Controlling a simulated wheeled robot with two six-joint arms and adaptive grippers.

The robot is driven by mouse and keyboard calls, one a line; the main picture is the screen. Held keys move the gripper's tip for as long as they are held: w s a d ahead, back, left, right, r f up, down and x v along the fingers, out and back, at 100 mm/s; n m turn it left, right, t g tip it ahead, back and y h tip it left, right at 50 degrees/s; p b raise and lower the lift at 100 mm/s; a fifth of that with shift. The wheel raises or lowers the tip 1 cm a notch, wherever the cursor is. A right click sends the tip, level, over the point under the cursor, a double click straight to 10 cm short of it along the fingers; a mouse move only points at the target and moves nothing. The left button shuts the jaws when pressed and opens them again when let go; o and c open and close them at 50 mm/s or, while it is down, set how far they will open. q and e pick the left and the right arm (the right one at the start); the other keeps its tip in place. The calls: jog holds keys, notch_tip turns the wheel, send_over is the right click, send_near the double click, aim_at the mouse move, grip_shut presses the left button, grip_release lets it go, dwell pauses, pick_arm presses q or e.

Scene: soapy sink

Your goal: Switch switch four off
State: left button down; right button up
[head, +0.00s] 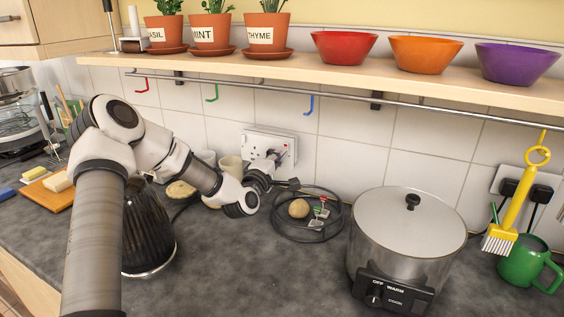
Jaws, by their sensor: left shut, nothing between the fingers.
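A white wall socket panel (256,137) is mounted on the tiles behind the counter. Its left part shows dark socket holes, and a small red mark shows near its right end. My left gripper (276,162) is shut and empty, right in front of the panel's lower right part. It hides some of that part; whether it touches the panel I cannot tell. The individual switches are too small to number or to read as on or off. A second socket (525,190) with black plugs is on the wall at far right. My right gripper is not in view.
A steel cooker (408,236) with a lid and front dial stands right of centre. A dark ribbed kettle (148,235) is under my left arm. A shelf (330,72) and rail overhang the panel.

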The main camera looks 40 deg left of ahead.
pick_arm(q)
jog(key=shift+x, duration=0.95)
jog(key=shift+w+a+r+g, duration=0.15)
jog(key=shift+r+g, duration=0.25)
jog(key=shift+r, duration=0.25)
jog(key=shift+w+f, duration=0.1)
jog(key=shift+f, duration=0.05)
